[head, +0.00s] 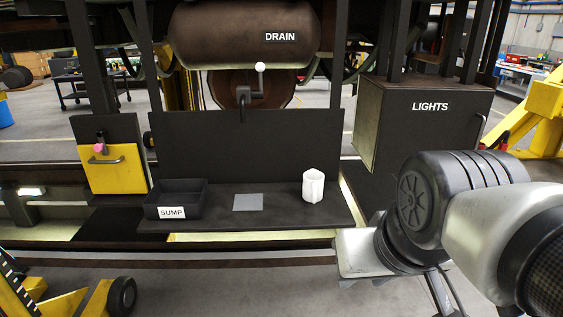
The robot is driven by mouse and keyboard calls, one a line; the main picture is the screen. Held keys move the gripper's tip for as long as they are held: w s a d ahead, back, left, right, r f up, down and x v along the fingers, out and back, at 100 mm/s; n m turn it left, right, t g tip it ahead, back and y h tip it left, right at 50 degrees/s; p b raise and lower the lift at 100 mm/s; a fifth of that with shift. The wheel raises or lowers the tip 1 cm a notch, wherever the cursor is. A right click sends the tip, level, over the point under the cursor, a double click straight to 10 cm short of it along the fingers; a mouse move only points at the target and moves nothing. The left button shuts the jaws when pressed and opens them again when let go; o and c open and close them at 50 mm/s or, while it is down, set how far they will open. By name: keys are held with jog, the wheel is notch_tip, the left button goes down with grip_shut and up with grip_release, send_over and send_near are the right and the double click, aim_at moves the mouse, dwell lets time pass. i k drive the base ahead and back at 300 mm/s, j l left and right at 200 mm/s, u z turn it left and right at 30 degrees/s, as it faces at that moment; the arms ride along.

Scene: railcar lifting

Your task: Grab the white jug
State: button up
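The white jug (313,187) stands upright near the right end of a dark shelf (280,212), in front of the shelf's dark back panel. My arm comes in from the right edge of the head view, and its nearest visible part is apart from the jug, to its lower right. My gripper cannot be made out in this view. Nothing is seen holding the jug.
A black bin labelled SUMP (177,198) stands at the shelf's left end, and a grey square pad (248,202) lies mid-shelf. Above hang the DRAIN tank (240,35) and a valve handle with a white knob (260,68). A LIGHTS box (420,125) stands right.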

aim_at(313, 178)
jog(key=i+l+u, duration=0.15)
jog(key=u, duration=0.3)
jog(key=i+l+u, duration=0.15)
jog(key=u, duration=0.3)
jog(key=i+l+u, duration=0.1)
jog(key=l+u, duration=0.15)
jog(key=u, duration=0.15)
jog(key=i+l+u, duration=0.2)
jog(key=l, duration=0.35)
jog(key=l+u, duration=0.25)
jog(key=l, duration=0.25)
jog(key=i+l, duration=0.1)
jog(key=l, duration=0.8)
jog(key=i+l, duration=0.1)
jog(key=l, duration=0.75)
jog(key=u, duration=0.05)
